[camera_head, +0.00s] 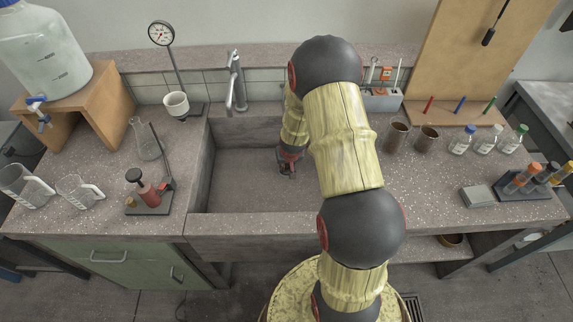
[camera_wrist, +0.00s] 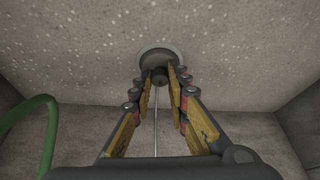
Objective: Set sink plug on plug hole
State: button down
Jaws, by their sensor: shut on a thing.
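My gripper (camera_wrist: 160,84) points down into the sink basin (camera_head: 235,175); the head view shows its end (camera_head: 288,162) low in the basin, right of the middle. Its fingers are shut on a small dark sink plug (camera_wrist: 158,74). The plug shows between the fingertips in the wrist view, in front of a round grey plug hole rim (camera_wrist: 147,54) in the speckled surface. I cannot tell whether the plug touches the rim or hangs just off it. In the head view the plug and hole are too small or hidden to make out.
A tap (camera_head: 235,80) stands at the basin's back edge. The basin's front rim (camera_head: 250,222) and side walls surround my gripper. The basin's left part is clear.

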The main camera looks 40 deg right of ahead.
jog(key=c, duration=1.7)
grip_release()
jog(key=shift+o, duration=0.3)
jog(key=shift+r, duration=0.15)
jog(key=v, duration=1.1)
jog(key=shift+s+r, duration=0.2)
jog(key=shift+r, duration=0.15)
jog(key=shift+a, duration=0.1)
